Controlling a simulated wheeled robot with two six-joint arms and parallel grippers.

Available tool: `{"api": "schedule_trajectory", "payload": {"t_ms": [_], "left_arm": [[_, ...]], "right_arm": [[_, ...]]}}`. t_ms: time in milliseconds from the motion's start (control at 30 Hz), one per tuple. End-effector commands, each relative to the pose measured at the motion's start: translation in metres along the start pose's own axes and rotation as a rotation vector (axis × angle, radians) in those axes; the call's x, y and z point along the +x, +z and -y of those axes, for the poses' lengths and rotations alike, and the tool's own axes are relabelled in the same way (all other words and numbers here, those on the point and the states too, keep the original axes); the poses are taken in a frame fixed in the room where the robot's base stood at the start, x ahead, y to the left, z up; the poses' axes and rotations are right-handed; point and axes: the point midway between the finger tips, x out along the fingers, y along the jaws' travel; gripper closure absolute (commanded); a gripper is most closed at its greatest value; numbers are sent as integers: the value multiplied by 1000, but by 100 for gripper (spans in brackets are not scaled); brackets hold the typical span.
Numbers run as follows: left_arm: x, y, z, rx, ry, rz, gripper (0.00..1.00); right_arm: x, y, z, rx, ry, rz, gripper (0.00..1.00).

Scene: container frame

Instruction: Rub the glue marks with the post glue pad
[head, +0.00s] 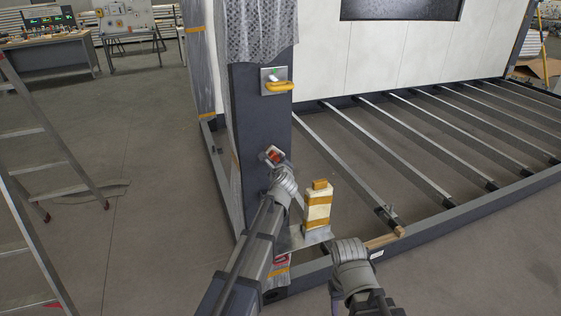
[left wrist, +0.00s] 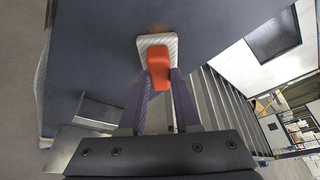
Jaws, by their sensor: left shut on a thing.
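The dark post (head: 258,120) stands upright in the middle of the head view. My left gripper (head: 275,160) is in front of its lower half, shut on the pad's orange-red grip. The glue pad (left wrist: 146,41) has a pale, patterned base and lies at or very close to the post face in the left wrist view; I cannot tell whether it touches. A faint brownish glue mark (left wrist: 158,27) shows at the pad's far edge. Other marks cannot be made out. My right arm is at the lower right, but its fingers do not show.
A yellow handle (head: 280,87) on a metal plate juts from the post above the pad. A cream-and-orange block (head: 318,208) stands on a metal plate beside my left arm. Floor beams (head: 345,150) run to the right. A ladder (head: 45,160) stands left, with open floor between.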

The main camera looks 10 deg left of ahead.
Motion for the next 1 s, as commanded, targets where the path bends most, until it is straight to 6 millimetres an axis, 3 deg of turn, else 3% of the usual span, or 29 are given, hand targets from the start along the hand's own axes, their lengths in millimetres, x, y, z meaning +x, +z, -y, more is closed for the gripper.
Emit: {"api": "schedule_trajectory", "payload": {"t_ms": [500,833,1000], "left_arm": [[-12,24,-27,-1,1,1,100],[-14,24,-27,0,-1,0,100],[-28,18,-28,1,-1,-1,100]], "right_arm": [[0,0,0,0,0,0,50],[0,0,0,0,0,0,50],[0,0,0,0,0,0,50]]}}
